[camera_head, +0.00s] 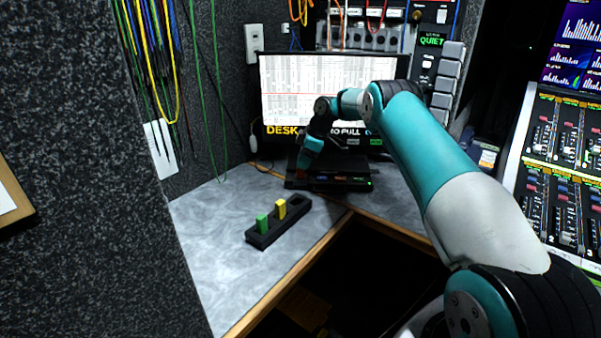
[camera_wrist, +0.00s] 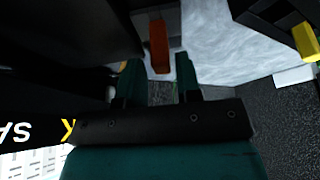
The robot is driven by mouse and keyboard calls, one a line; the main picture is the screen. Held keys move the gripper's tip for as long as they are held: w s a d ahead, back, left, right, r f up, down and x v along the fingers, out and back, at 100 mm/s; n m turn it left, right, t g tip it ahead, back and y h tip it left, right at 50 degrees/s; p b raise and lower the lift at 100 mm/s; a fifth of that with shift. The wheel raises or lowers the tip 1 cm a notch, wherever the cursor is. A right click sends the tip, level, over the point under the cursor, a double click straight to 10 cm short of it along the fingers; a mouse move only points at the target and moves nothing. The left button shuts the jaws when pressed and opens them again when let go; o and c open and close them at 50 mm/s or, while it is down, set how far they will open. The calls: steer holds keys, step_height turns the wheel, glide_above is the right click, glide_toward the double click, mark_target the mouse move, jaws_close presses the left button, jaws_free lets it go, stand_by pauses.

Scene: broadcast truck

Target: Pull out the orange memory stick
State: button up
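The orange memory stick (camera_wrist: 159,48) shows in the wrist view, lying between the fingertips of my gripper (camera_wrist: 159,68). The two teal fingers are apart, with a narrow gap on each side of the stick. The stick's upper end meets a dark body; how deep it sits there is hidden. In the head view my gripper (camera_head: 307,158) is low over the left end of a black device (camera_head: 343,182) on the desk, below the monitor. The stick itself is mostly hidden there by the gripper.
A black slotted holder (camera_head: 294,226) with a green stick (camera_head: 262,223) and a yellow stick (camera_head: 281,208) stands on the grey desk (camera_head: 210,215) at front left. The monitor (camera_head: 320,85) is close behind my gripper. The wall with hanging cables is on the left.

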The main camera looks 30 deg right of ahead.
mark_target(301, 177)
steer(key=x, duration=0.3)
steer(key=shift+s+f, duration=0.1)
steer(key=shift+f, duration=0.05)
jaws_close()
